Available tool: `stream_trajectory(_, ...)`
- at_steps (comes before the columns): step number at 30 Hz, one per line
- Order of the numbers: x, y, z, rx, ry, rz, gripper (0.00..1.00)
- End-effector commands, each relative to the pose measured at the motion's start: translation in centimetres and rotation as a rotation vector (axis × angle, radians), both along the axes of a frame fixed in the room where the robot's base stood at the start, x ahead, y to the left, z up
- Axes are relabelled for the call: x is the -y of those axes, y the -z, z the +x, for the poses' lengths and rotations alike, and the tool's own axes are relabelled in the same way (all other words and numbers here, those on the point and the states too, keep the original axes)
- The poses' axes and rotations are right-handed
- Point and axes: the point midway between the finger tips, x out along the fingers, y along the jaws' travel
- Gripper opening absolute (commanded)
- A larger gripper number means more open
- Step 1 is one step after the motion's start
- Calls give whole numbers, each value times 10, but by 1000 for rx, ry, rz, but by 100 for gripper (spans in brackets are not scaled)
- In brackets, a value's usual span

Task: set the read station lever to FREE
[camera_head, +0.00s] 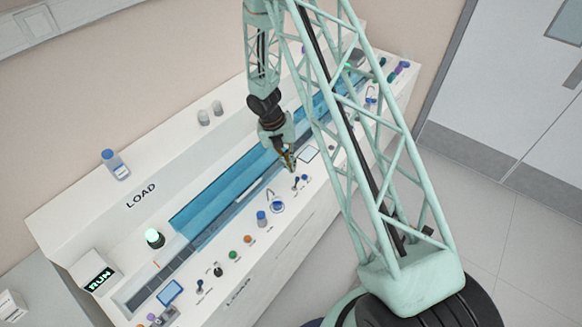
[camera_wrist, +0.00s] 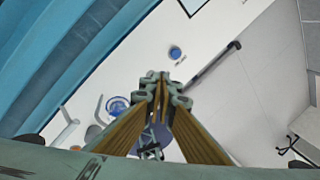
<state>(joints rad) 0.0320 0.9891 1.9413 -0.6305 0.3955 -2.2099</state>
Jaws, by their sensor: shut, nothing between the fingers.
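A small dark-knobbed lever (camera_head: 295,184) stands on the white bench top in the head view, just below my gripper. I take it for the read station lever, but its label and setting are too small to read. My gripper (camera_head: 290,165) points down above the bench, shut and empty, with a small gap to the lever that I cannot measure. In the wrist view the shut fingertips of my gripper (camera_wrist: 160,78) are over the bench, and they and the fingers hide what lies directly behind them. A blue button (camera_wrist: 175,52) with a small label shows just beyond the tips.
A blue transparent cover (camera_head: 235,190) runs along the track behind the gripper. Coloured knobs (camera_head: 234,254) line the front. A pale screen (camera_head: 308,154) lies farther back.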

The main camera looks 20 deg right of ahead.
Motion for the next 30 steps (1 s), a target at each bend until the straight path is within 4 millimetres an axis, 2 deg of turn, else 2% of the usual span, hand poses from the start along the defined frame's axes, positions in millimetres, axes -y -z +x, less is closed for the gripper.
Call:
stream_trajectory(11, 2, -22, 7, 0, 2, 0, 0)
stream_trajectory(24, 5, -57, 19, 1, 0, 0, 0)
stream_trajectory(30, 6, -64, 21, 0, 0, 0, 0)
